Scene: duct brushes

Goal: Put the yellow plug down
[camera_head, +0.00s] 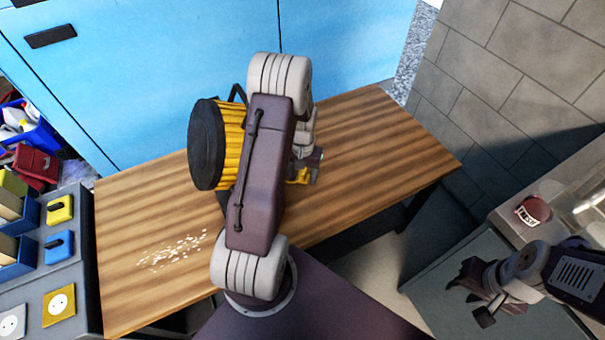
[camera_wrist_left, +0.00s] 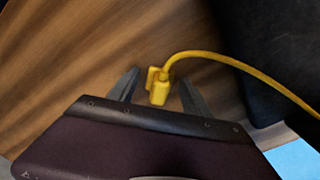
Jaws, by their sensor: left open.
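The yellow plug (camera_wrist_left: 158,90) with its yellow cord sits between the two spread fingers of my left gripper (camera_wrist_left: 157,92) in the left wrist view. The fingers are apart, with a gap on each side of the plug. The wooden table top lies behind it; I cannot tell whether the plug touches the wood. In the head view my left arm hides much of this spot, and a bit of yellow plug (camera_head: 299,176) shows by the left gripper (camera_head: 312,168). My right gripper (camera_head: 476,296) is at the lower right, empty, with its fingers apart.
A yellow ribbed machine with a black round face (camera_head: 205,145) stands on the wooden table (camera_head: 375,150), left of my arm. Pale crumbs (camera_head: 175,250) lie at the table's front left. A grey panel with sockets (camera_head: 58,305) is at the left. The table's right part is clear.

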